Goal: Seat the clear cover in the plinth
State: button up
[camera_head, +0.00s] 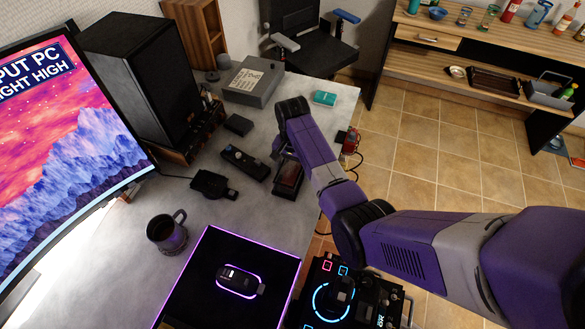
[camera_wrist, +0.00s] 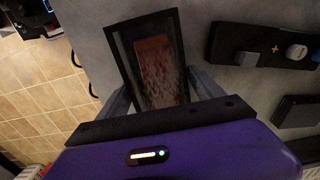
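A dark-framed, glassy box with a red patch and bright glints inside, apparently the clear cover (camera_head: 288,179), is near the desk's right edge. In the wrist view the cover (camera_wrist: 147,62) lies between the two grey fingers of my gripper (camera_wrist: 160,78), its near end hidden by the gripper body. The fingers are wide apart and close to its sides; contact is unclear. In the head view my gripper is mostly hidden behind my arm. A black square base with a purple-lit rim, apparently the plinth (camera_head: 205,262), is at the desk's front, with a small dark device (camera_head: 240,279) inside a glowing ring.
A black device with knobs (camera_head: 245,163) and a dark gadget (camera_head: 213,185) are left of the cover. A mug (camera_head: 166,232) stands left of the plinth. A lit controller (camera_head: 335,297) is at the plinth's right. The tiled floor (camera_head: 450,150) is beyond the desk edge.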

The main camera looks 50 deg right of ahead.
aim_at(292, 163)
jog(key=shift+r, duration=0.1)
notch_tip(292, 163, up, 12)
jog(key=shift+r, duration=0.1)
dwell(0.6)
dwell(0.5)
jog(key=shift+w+d, duration=0.15)
jog(key=shift+w, duration=0.1)
jog(key=w+d+r+n+t+h, duration=0.35)
jog(key=w+t, duration=0.25)
jog(key=w, duration=0.2)
jog(key=s+a+r+n+t+b, duration=0.1)
jog(key=s+a+r+n+t, duration=0.1)
jog(key=s+a+n+t, duration=0.45)
jog(key=s+a+r+n+t+b, duration=0.1)
jog(key=s+a+r+t, duration=0.25)
jog(key=s+a, duration=0.65)
jog(key=s+a+n+y, duration=0.1)
jog(key=s+a, duration=0.2)
jog(key=s, duration=0.4)
jog(key=s+a+n+y+b, duration=0.1)
jog(key=s+a, duration=0.2)
jog(key=s, duration=0.5)
jog(key=s+a+r+n+g+y, duration=0.1)
jog(key=s+a, duration=0.2)
jog(key=s, duration=0.5)
jog(key=shift+s+a, duration=0.25)
jog(key=shift+a, duration=0.15)
